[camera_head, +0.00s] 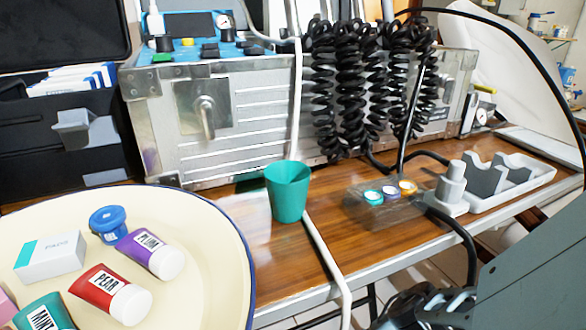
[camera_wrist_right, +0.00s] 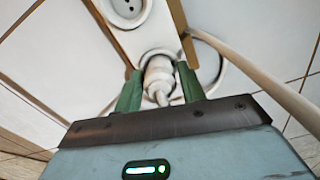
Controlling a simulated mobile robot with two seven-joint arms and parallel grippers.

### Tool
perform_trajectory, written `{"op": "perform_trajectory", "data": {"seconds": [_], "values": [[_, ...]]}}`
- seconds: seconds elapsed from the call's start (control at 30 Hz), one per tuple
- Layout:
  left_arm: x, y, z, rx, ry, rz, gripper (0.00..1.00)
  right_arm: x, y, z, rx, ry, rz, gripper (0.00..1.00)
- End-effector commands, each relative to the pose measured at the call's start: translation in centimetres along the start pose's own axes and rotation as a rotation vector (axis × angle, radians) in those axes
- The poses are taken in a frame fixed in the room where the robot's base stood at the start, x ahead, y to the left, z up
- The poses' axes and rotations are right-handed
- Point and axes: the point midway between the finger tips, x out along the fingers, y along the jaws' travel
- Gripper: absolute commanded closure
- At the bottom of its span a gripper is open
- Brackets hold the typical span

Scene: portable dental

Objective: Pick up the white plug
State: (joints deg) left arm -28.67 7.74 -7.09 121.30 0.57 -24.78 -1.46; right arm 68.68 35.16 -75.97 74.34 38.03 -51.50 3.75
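The white plug (camera_wrist_right: 160,76) sits in the middle of the right wrist view, in front of a white socket strip, with its pale cable end towards me. My right gripper (camera_wrist_right: 161,82) has one green finger on each side of the plug. The fingers stand apart around it, close to its sides; whether they touch it is hard to tell. Whether the plug is fully seated in its socket is hidden. The plug does not show in the head view. My left gripper is in neither view.
A second round socket (camera_wrist_right: 128,8) is beyond the plug, and a pale cable (camera_wrist_right: 262,78) runs at right. In the head view, a green cup (camera_head: 288,192) and a grey holder (camera_head: 512,180) stand on the wooden table (camera_head: 240,232). A cream tray (camera_head: 205,235) is at left.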

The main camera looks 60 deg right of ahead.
Motion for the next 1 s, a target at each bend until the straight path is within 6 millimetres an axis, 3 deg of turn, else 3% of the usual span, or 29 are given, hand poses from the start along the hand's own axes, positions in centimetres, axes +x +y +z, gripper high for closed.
{"op": "perform_trajectory", "data": {"seconds": [0.03, 0.23, 0.63, 0.97, 1.0], "values": [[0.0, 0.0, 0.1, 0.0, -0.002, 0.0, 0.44, 0.0, 0.0, 0.0, 0.0, 0.0, 0.0, 0.67], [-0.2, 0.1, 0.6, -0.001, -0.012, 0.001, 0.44, 0.0, 0.0, 0.0, 0.0, -0.001, 0.0, 0.93], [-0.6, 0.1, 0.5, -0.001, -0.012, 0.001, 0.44, -0.6, 0.0, 0.1, 0.0, -0.001, 0.0, 0.93], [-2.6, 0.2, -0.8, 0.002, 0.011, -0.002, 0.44, -4.1, 0.0, 0.0, 0.0, 0.001, 0.002, 0.93], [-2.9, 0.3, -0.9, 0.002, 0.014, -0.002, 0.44, -4.0, -1.2, 0.2, -0.002, -0.001, -0.005, 0.93]]}}
